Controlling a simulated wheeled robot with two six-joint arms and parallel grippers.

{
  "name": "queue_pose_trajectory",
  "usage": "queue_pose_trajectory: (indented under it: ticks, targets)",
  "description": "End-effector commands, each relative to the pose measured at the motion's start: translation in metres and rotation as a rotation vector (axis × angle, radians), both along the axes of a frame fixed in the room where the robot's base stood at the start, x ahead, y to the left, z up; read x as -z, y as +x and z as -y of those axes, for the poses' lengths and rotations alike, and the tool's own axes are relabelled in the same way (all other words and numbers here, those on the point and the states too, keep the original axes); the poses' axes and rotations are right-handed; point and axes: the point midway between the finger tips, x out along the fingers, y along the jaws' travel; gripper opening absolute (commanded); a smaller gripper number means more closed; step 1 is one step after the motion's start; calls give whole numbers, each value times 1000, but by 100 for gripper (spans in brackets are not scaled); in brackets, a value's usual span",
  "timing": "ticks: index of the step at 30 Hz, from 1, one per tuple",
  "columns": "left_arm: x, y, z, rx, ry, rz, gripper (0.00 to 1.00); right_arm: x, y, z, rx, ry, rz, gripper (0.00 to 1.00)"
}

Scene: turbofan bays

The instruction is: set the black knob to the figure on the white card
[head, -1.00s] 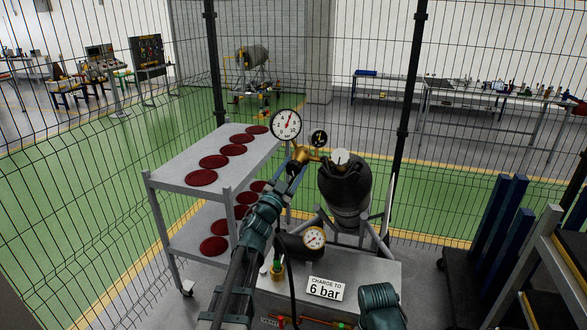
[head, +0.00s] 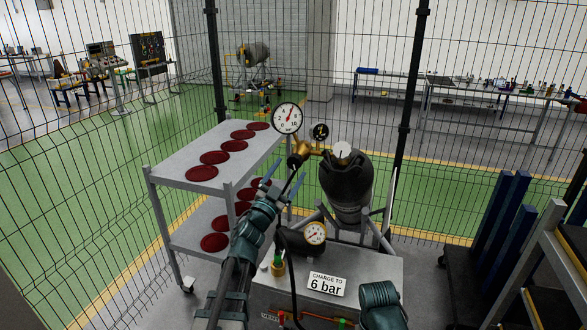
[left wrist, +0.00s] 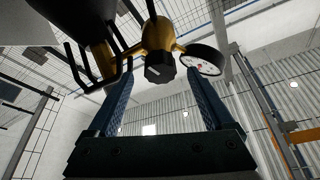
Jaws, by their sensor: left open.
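The black knob (left wrist: 159,73) sits under the brass regulator (left wrist: 158,34) in the left wrist view. It shows between and beyond the tips of my open left gripper (left wrist: 158,82), apart from both fingers. In the head view, my left gripper (head: 283,181) is empty, just below the brass regulator; the knob is hard to make out there. The white card (head: 326,284) reads "CHARGE TO 6 bar". The big round gauge (head: 288,118) above the regulator has its needle pointing up and slightly right; its exact figure is too small to read.
A dark bottle (head: 346,185) stands right of the regulator. A second gauge (head: 315,233) sits above the grey box (head: 375,272) bearing the card. A grey shelf cart (head: 172,168) with dark red discs stands at left. A mesh fence closes off the back.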

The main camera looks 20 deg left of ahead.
Motion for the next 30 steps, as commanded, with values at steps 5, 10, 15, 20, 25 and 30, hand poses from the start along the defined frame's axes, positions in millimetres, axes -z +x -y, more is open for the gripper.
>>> queue_pose_trajectory:
  ticks: [5, 10, 15, 20, 25, 30]
  targets:
    - [18, -42, -7, -3, 1, -1, 86, 18, 0, 0, 0, 0, 0, 50]
    - [28, -68, -13, -3, 1, -1, 86, 28, 0, 0, 0, 0, 0, 50]
    - [32, -82, -17, -1, 0, 0, 86, 32, 0, 0, 0, 0, 0, 50]
    - [33, -86, -18, 0, 0, -1, 86, 33, 0, 0, 0, 0, 0, 50]
    - [33, -86, -18, 0, 0, -1, 86, 33, 0, 0, 0, 0, 0, 50]
    - [33, -86, -18, 0, 0, -1, 86, 33, 0, 0, 0, 0, 0, 50]
